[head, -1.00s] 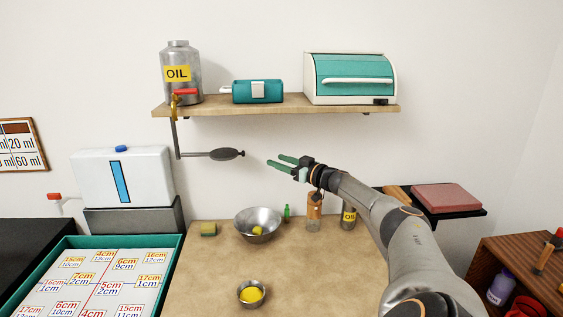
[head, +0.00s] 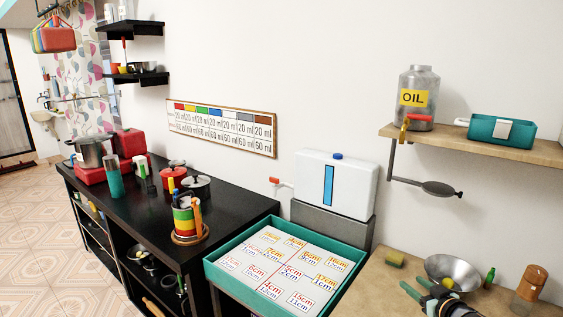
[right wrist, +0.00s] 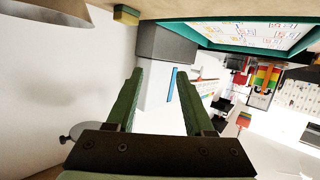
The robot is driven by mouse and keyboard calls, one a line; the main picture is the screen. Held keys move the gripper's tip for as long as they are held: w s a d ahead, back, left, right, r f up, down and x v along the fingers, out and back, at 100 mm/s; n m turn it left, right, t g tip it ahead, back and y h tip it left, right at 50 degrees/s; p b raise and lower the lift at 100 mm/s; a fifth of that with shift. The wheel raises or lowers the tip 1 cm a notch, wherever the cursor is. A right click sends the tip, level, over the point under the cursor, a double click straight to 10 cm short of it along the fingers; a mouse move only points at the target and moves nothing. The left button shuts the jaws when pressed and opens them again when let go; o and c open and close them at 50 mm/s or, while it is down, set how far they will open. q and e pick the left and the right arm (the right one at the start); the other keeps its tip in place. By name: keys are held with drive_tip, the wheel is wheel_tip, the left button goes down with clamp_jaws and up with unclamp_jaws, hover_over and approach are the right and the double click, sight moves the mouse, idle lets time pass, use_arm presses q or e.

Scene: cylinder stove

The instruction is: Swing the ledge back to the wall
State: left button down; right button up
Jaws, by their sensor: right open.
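The ledge looks to be the dark oval plate (head: 441,188) on a thin metal arm hung from a bracket under the wooden shelf. It sticks out to the right of its upright rod. A grey disc (right wrist: 76,132) at the left of the right wrist view, partly behind my gripper, may be this plate. My right gripper (head: 424,289) has green fingers and is low in the head view, in front of the metal bowl and below the plate. It is open and empty in the right wrist view (right wrist: 163,75). My left gripper is out of view.
An oil tank (head: 418,88) and a teal device (head: 502,131) stand on the wooden shelf (head: 545,154). A metal bowl (head: 465,268), a sponge (head: 395,258) and bottles are on the counter. A white tank (head: 350,180) stands left, behind a teal-rimmed tray (head: 219,276).

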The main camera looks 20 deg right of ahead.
drive_tip(key=s+a+f, duration=0.1)
drive_tip(key=a+f, duration=0.1)
drive_tip(key=a, duration=0.2)
drive_tip(key=s+a+f+g, duration=0.1)
drive_tip(key=s+a+f, duration=0.1)
drive_tip(key=a, duration=0.2)
drive_tip(key=s+a+f+g, duration=0.1)
drive_tip(key=a+f, duration=0.2)
drive_tip(key=a, duration=0.1)
drive_tip(key=shift+s+f+y, duration=0.1)
drive_tip(key=shift+s+y, duration=0.05)
drive_tip(key=shift+y, duration=0.15)
drive_tip(key=s+a+f+n+g, duration=0.15)
drive_tip(key=s+a+g, duration=0.35)
drive_tip(key=s+a, duration=1.15)
drive_tip(key=s+a+r+g, duration=0.1)
drive_tip(key=s+r+g, duration=0.1)
drive_tip(key=s, duration=0.4)
drive_tip(key=s+a+r+g, duration=0.1)
drive_tip(key=s+r+g, duration=0.1)
drive_tip(key=s, duration=0.5)
drive_tip(key=w+a+f+t+y, duration=0.1)
drive_tip(key=w+a+f+t, duration=0.1)
drive_tip(key=f, duration=0.3)
drive_tip(key=w+a+f+t+y, duration=0.2)
drive_tip(key=w+f+t, duration=0.1)
drive_tip(key=f, duration=0.3)
drive_tip(key=shift+a+f+t, duration=0.2)
drive_tip(key=shift+a+t, duration=0.1)
drive_tip(key=shift+t, duration=0.1)
